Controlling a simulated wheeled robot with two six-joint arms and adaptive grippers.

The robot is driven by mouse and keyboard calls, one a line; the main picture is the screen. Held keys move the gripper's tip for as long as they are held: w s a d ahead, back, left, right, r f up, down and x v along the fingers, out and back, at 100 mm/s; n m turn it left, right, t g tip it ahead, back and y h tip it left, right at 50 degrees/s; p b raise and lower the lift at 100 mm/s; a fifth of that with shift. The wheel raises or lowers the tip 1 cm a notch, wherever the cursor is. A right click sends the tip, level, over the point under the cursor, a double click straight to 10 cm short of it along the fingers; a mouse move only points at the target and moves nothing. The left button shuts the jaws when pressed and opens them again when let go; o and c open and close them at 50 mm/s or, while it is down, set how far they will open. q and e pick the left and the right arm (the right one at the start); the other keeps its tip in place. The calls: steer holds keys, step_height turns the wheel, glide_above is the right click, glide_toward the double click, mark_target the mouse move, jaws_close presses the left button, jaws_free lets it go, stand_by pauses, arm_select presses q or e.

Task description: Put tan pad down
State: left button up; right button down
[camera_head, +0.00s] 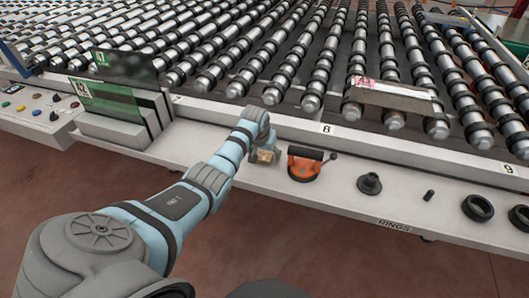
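The tan pad (265,157) is a small light-brown block at the end of my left arm, low over the pale front ledge (235,180) of the roller machine. My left gripper (263,153) points down and is shut on the tan pad. The wrist hides part of the fingers and the pad. I cannot tell whether the pad's underside touches the ledge. My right gripper is not in view.
Right of the pad, an orange suction lifter with a black handle (304,163) stands close by. Farther right are a black flanged cone (369,183), a small black cylinder (429,195) and black rings (478,208). Green glass plates (110,101) stand in a rack at left. Rollers fill the back.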

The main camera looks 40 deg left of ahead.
arm_select(q)
steer(key=shift+r, duration=0.15)
steer(key=shift+r+p, duration=0.3)
steer(key=shift+r, duration=0.1)
steer(key=p+v, duration=0.3)
steer(key=v, duration=0.8)
steer(key=shift+s+r+p, duration=0.2)
steer(key=shift+p, duration=0.2)
